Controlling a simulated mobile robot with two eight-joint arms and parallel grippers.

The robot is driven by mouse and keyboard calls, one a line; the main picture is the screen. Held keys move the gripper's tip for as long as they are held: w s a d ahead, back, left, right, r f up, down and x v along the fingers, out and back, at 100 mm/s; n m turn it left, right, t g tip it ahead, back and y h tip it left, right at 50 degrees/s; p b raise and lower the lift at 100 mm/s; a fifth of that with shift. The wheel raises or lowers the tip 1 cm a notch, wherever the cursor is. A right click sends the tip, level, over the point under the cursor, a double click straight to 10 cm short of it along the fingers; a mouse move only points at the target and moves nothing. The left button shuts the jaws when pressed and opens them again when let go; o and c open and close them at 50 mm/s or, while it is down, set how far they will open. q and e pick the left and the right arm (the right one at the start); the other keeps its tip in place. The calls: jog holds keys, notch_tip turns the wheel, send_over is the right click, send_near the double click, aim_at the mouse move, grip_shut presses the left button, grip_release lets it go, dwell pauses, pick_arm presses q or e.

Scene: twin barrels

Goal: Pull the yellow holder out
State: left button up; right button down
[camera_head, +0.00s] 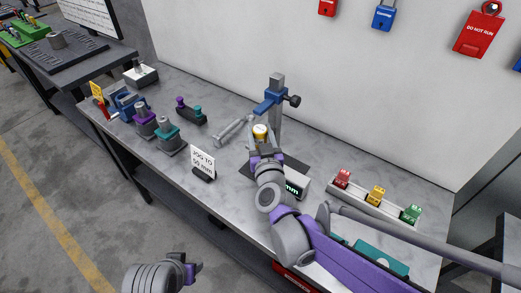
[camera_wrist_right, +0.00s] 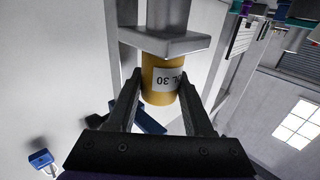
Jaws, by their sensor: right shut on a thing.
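The yellow holder (camera_head: 260,130) is a short yellow cylinder beside the blue-and-grey stand on the bench. In the right wrist view the yellow holder (camera_wrist_right: 158,92) carries a white label with upside-down text, partly readable as "OL 30". A grey metal plate (camera_wrist_right: 165,42) borders one end of it. My right gripper (camera_head: 262,149) is shut on the yellow holder, with one finger on each side of it in the wrist view (camera_wrist_right: 160,105). My left gripper (camera_head: 196,268) is low in the head view, away from the bench; its jaw gap is unclear.
The blue-clamped stand (camera_head: 275,100) rises right behind the holder. A "JOG TO 50 mm" sign (camera_head: 203,161) and a display box (camera_head: 296,186) stand close by. A tray (camera_head: 350,203) with red, yellow and green blocks lies right. Purple and teal-collared parts (camera_head: 168,136) stand left.

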jog(key=shift+r+p, duration=1.25)
jog(key=shift+r, duration=0.95)
